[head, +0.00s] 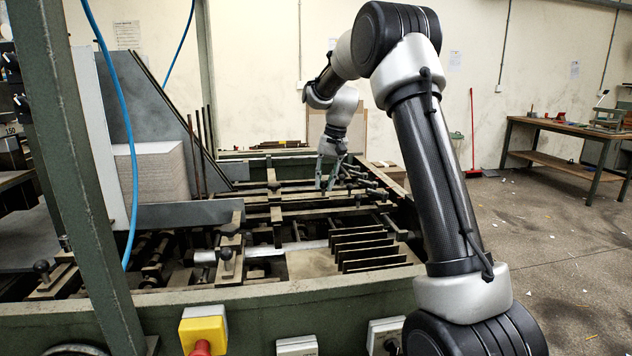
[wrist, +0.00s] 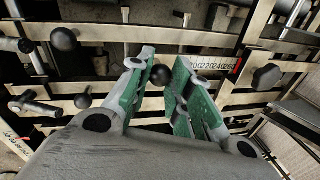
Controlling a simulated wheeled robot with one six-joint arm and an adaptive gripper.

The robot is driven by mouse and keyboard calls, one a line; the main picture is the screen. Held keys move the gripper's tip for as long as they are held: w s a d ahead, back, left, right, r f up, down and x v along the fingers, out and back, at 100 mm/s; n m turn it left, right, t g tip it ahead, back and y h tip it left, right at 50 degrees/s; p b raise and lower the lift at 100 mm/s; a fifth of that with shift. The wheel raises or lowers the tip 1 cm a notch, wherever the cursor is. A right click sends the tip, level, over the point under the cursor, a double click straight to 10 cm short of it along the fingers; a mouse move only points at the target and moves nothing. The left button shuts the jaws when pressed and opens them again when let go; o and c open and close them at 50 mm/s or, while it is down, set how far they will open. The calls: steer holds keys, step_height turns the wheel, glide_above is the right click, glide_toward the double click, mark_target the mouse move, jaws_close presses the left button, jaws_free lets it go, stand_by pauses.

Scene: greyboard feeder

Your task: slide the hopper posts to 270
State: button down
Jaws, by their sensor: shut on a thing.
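My gripper (head: 328,180) reaches down into the machine bed (head: 330,298) at its far side. In the wrist view its green-padded fingers (wrist: 165,70) are shut on a round black knob (wrist: 160,75), seen between the pads. A white number scale (wrist: 210,66) lies just to the right of the fingers, on a rail. Its figures run up to about 260, with a red mark (wrist: 238,66) at its right end. Thin upright rods (head: 197,150) stand beside the stack of board; I cannot tell whether these are the hopper posts.
Other black knobs (wrist: 64,39) and clamp handles sit close to the left of the fingers, and a larger knob (wrist: 266,77) to the right. A grey board stack (head: 160,175) stands left. A blue hose (head: 133,170) hangs in front.

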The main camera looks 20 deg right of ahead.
steer(key=shift+d, duration=0.2)
steer(key=c, duration=1.3)
jaws_free()
steer(key=shift+s+d, duration=0.1)
steer(key=shift+d, duration=0.05)
steer(key=r, duration=0.4)
steer(key=d+r, duration=0.1)
steer(key=r, duration=0.3)
steer(key=d+r, duration=0.1)
steer(key=r, duration=0.3)
steer(key=shift+s, duration=0.4)
steer(key=shift+f, duration=0.1)
